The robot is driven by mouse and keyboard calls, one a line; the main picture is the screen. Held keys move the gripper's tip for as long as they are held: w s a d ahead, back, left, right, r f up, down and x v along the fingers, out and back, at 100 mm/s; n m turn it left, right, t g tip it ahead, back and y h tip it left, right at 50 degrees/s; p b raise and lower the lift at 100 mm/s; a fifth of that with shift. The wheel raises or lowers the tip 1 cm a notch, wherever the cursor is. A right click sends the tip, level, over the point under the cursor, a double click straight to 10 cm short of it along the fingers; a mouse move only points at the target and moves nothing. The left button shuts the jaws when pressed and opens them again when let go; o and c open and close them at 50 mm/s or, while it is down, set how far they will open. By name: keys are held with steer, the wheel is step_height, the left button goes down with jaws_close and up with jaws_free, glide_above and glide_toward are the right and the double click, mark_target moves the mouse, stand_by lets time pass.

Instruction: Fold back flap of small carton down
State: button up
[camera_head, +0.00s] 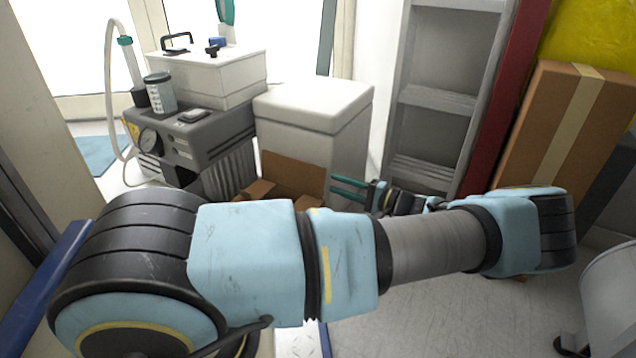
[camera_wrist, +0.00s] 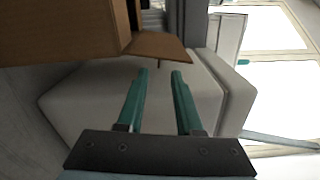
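The small brown carton (camera_head: 258,190) is low in the middle of the head view, mostly hidden behind my arm. Its back flap (camera_head: 292,172) stands up in front of the white box; other flaps spread outward at the left and right. My gripper (camera_head: 332,184) is just right of the raised flap, its two teal fingers apart and pointing left. In the wrist view the fingers (camera_wrist: 161,72) are parallel with an empty gap. The carton (camera_wrist: 60,30) is at upper left there, with one flap (camera_wrist: 160,47) just beyond the fingertips. I cannot tell whether they touch.
A white lidded box (camera_head: 318,120) stands right behind the carton. A grey compressor unit (camera_head: 190,140) with a gauge and hose is at the left. A grey ladder-like frame (camera_head: 440,100) and a tall taped carton (camera_head: 550,130) stand at the right.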

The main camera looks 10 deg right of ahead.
mark_target(317, 178)
steer(key=b+x, duration=0.2)
steer(key=x, duration=0.5)
steer(key=shift+w+a, duration=0.1)
steer(key=shift+c, duration=0.2)
jaws_close()
stand_by(1.0)
